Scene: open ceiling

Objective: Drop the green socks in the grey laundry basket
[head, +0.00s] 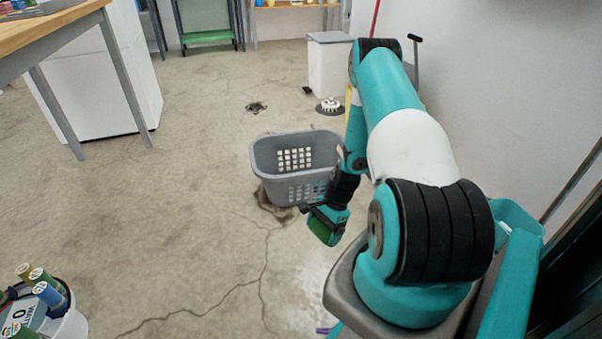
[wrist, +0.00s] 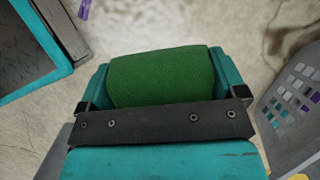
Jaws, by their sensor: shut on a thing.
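The green socks (wrist: 160,77) are a rolled bundle held between the fingers of my gripper (wrist: 165,85) in the wrist view. In the head view the green socks (head: 321,229) show at the end of my gripper (head: 325,224), above the floor. The grey laundry basket (head: 265,160) stands on the floor just beyond and to the left of my gripper in the head view. Its slotted wall also shows at the right edge of the wrist view (wrist: 290,90). The socks are outside the basket. Part of the basket's right side is hidden behind my arm.
A dark cloth (head: 272,204) lies at the basket's base. A white bin (head: 328,65) and a round white-and-black thing (head: 329,106) stand behind it. A white bucket of spools (head: 68,322) is at the lower left. A wooden-topped table (head: 45,35) is upper left. The floor left of the basket is clear.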

